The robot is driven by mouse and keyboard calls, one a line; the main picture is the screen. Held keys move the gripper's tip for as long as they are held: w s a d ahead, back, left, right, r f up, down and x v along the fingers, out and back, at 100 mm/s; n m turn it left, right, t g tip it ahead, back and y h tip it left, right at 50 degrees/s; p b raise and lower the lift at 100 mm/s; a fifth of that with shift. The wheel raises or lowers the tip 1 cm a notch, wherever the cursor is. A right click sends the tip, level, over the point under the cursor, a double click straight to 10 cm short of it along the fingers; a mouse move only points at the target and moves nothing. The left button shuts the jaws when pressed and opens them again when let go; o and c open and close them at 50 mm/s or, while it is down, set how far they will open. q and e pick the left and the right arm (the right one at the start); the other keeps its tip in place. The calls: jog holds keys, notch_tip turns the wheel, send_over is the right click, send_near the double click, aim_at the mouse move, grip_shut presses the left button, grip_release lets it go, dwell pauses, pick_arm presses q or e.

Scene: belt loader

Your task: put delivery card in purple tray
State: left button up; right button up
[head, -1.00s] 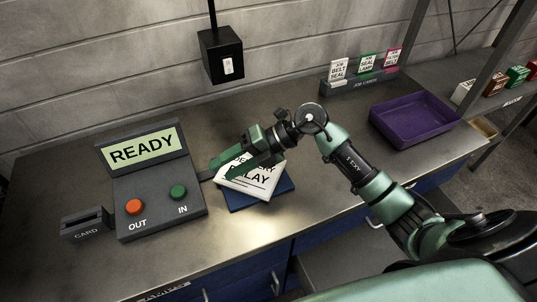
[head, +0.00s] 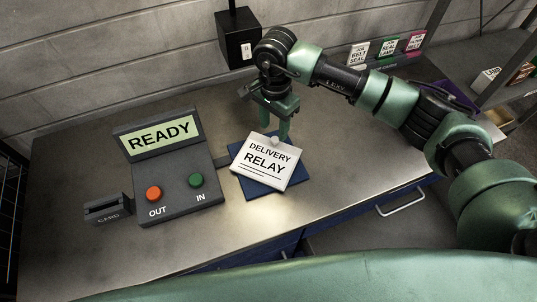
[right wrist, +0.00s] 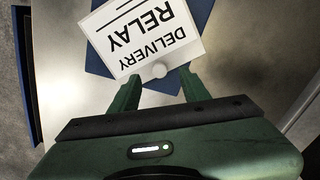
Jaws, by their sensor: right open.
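The white delivery card (head: 267,163), printed "DELIVERY RELAY", lies slightly turned on a blue pad (head: 244,181) on the bench. It has a small round knob at its far edge. It also shows upside down in the right wrist view (right wrist: 142,32). My right gripper (head: 284,135) points down at the card's far edge, open, its fingers on either side of the knob (right wrist: 159,70). The purple tray (head: 455,97) is mostly hidden behind my right arm. My left gripper is not in view.
A console (head: 172,180) with a READY screen, an orange OUT button and a green IN button stands left of the card. A card slot box (head: 108,208) is beside it. A black box (head: 238,40) is on the wall. Job cards (head: 388,48) stand at the back right.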

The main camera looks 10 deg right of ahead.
aim_at(274, 139)
notch_tip(274, 139, down, 5)
jog(key=shift+d+r+p, duration=0.1)
jog(key=shift+r+p, duration=0.1)
jog(key=shift+p, duration=1.05)
jog(key=shift+f, duration=0.25)
grip_shut()
